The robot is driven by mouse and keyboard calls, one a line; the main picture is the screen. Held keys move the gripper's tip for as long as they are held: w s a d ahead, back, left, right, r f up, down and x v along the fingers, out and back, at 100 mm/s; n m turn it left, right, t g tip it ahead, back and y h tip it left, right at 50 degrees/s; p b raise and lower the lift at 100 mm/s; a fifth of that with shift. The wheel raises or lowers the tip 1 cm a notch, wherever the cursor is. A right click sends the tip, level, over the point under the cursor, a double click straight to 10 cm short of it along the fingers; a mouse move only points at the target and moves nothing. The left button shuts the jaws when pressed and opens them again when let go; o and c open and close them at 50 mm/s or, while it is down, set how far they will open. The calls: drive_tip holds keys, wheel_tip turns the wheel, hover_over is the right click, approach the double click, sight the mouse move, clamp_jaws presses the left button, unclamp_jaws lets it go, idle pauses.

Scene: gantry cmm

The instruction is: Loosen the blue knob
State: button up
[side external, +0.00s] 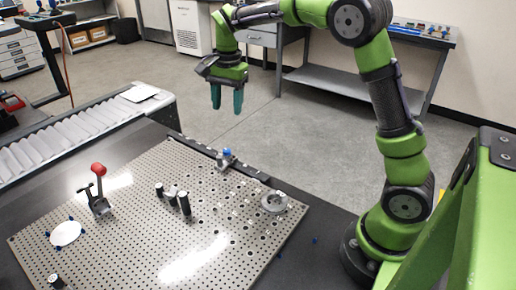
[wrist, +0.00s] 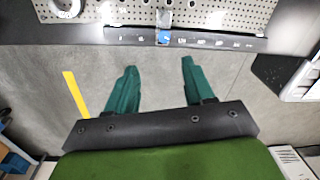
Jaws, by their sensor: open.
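The blue knob (side external: 227,153) sits on a small metal block at the back edge of the perforated plate (side external: 150,215) in the side view. In the wrist view the blue knob (wrist: 164,37) shows at the plate's edge, above and between my fingertips. My gripper (side external: 227,110) has teal fingers pointing down and hangs in the air above and behind the knob, apart from it. In the wrist view the fingers of my gripper (wrist: 158,62) are spread wide with nothing between them.
A dark rail (wrist: 200,41) runs along the plate's edge beside the knob. A red-knobbed clamp (side external: 99,185), several dark and metal cylinders (side external: 172,194), a white disc (side external: 66,233) and a metal ring (side external: 274,201) are on the plate. A roller conveyor (side external: 80,130) stands at the left.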

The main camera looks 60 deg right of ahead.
sight(227, 150)
drive_tip(key=f+m, duration=0.1)
drive_tip(key=f, duration=0.4)
drive_tip(key=w+f+m, duration=0.1)
drive_tip(key=f+m, duration=0.1)
drive_tip(key=f, duration=0.3)
drive_tip(key=w+f+m, duration=0.1)
drive_tip(key=f+m, duration=0.1)
drive_tip(key=f, duration=0.3)
drive_tip(key=shift+d+g, duration=0.25)
drive_tip(key=shift+g, duration=0.05)
drive_tip(key=shift+r, duration=0.1)
clamp_jaws()
